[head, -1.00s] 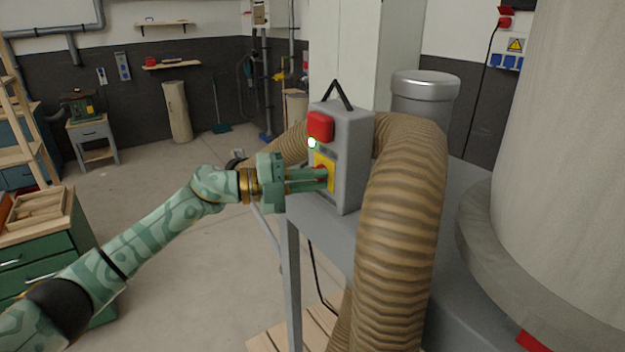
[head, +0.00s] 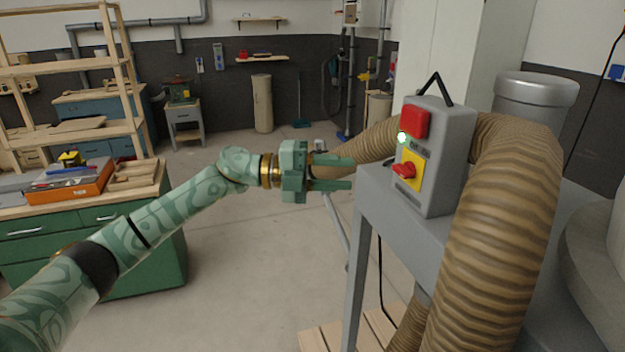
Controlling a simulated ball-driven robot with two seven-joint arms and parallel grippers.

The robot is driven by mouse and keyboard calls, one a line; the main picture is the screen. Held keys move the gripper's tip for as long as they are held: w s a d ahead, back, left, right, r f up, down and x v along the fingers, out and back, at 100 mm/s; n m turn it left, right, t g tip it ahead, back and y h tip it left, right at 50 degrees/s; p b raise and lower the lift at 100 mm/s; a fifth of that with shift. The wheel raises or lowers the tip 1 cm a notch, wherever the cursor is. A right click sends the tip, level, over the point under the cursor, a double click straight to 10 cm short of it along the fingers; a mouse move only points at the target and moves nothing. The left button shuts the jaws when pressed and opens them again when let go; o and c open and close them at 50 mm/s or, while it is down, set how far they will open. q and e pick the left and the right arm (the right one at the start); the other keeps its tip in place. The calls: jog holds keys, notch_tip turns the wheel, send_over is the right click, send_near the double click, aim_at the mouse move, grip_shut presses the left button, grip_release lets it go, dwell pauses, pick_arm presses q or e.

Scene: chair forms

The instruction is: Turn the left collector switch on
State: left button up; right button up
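The collector switch box (head: 436,165) is grey and stands upright on the grey metal stand. Its face has a red block (head: 415,122) at the top, a lit green-white lamp (head: 403,138) below it, and a red rotary knob (head: 403,170) on a yellow plate (head: 413,178). My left gripper (head: 347,172) is in front of the box, to the left of the knob and apart from it. Its two fingers are spread, with nothing between them. My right gripper is not in view.
A thick ribbed brown hose (head: 505,230) curves behind and to the right of the box. The grey stand (head: 385,205) is under it, with a wooden pallet (head: 330,338) below. A green drawer bench (head: 150,260) stands at left. Open floor (head: 245,245) lies between.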

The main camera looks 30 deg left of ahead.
pick_arm(q)
jog(key=b+v, duration=0.1)
jog(key=v, duration=0.4)
jog(key=shift+s+a, duration=0.1)
